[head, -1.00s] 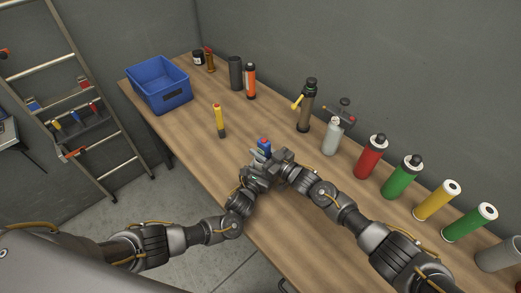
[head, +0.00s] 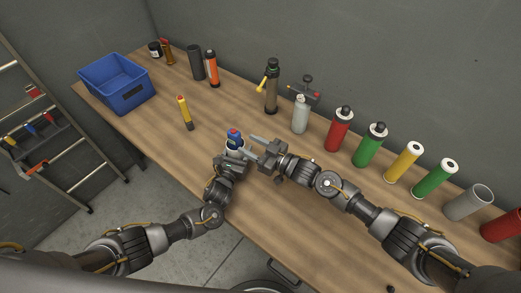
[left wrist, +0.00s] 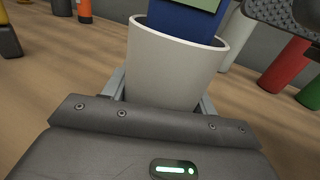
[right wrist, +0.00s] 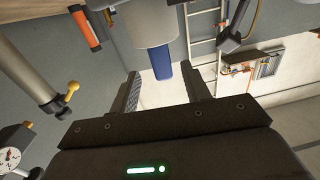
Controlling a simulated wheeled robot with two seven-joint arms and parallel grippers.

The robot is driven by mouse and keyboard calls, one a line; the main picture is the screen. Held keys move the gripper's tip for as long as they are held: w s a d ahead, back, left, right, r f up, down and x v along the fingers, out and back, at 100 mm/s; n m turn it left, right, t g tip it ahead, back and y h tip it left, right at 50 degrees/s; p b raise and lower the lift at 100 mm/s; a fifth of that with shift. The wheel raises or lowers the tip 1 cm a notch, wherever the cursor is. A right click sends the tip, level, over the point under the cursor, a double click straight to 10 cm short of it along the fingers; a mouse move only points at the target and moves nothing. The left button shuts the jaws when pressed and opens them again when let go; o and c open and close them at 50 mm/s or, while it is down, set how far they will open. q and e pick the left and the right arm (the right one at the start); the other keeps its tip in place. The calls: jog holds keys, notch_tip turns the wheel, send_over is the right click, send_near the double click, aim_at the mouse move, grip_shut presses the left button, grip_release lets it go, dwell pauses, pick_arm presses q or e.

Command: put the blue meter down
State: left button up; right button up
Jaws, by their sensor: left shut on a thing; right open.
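My left gripper (head: 233,154) is shut on this cup, near the table's front edge. In the left wrist view the cup (left wrist: 172,70) sits between the fingers, with the lower part of the blue meter (left wrist: 185,22) inside it. My right gripper (head: 249,147) is open and empty, just right of the meter and apart from it. In the right wrist view the meter (right wrist: 162,70) pokes out of the cup (right wrist: 147,25), ahead of the open fingers.
On the wooden table (head: 180,145) are a blue bin (head: 120,98), a yellow-and-black torch (head: 185,113) and a dark cylinder with a yellow handle (head: 271,88). Several coloured canisters line the right back by the wall. The table's middle is clear.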

jog(key=shift+v, duration=1.85)
pick_arm(q)
jog(key=o, duration=1.1)
jog(key=v, duration=1.2)
jog(key=shift+a+r, duration=0.1)
jog(key=shift+s, duration=0.1)
pick_arm(e)
jog(key=shift+s, duration=0.1)
